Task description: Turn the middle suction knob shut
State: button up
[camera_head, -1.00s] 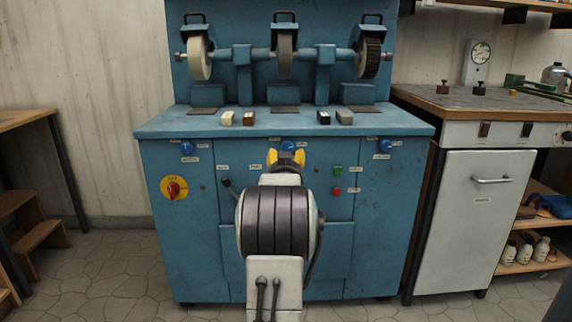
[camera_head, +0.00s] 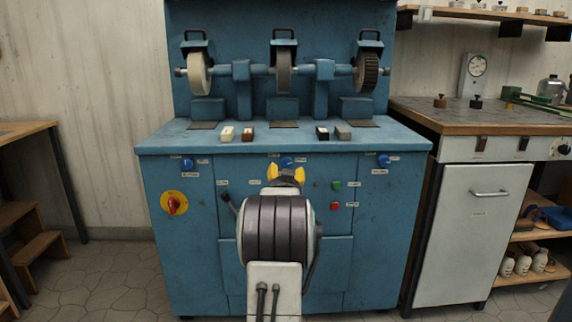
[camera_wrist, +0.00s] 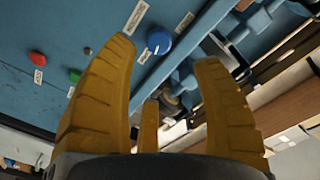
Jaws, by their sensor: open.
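The middle suction knob (camera_head: 286,162) is a blue round knob on the front panel of the blue grinding machine, just under the bench edge. In the head view it sits just above my gripper (camera_head: 286,174), partly close to its yellow fingers. In the wrist view a blue knob (camera_wrist: 159,42) with a white pointer line shows beyond and between the spread yellow fingers of my gripper (camera_wrist: 165,50). My gripper is open and empty, apart from the knob. The left blue knob (camera_head: 188,164) and right blue knob (camera_head: 383,160) are on the same panel.
A yellow plate with a red switch (camera_head: 174,203) is at the panel's left. A green button (camera_head: 336,185) and red button (camera_head: 334,206) are right of my arm. Small blocks (camera_head: 247,134) lie on the machine's bench (camera_head: 285,146). A white cabinet (camera_head: 470,230) stands at right.

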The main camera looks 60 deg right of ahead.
aim_at(286, 164)
jog(key=shift+m, duration=0.9)
jog(key=b+x, duration=0.2)
jog(key=x, duration=0.1)
jog(key=b+x, duration=0.2)
jog(key=x, duration=0.2)
jog(key=shift+f, duration=0.25)
jog(key=shift+w+d+r, duration=0.15)
jog(key=shift+d, duration=0.15)
jog(key=shift+x, duration=0.75)
jog(key=shift+c, duration=0.2)
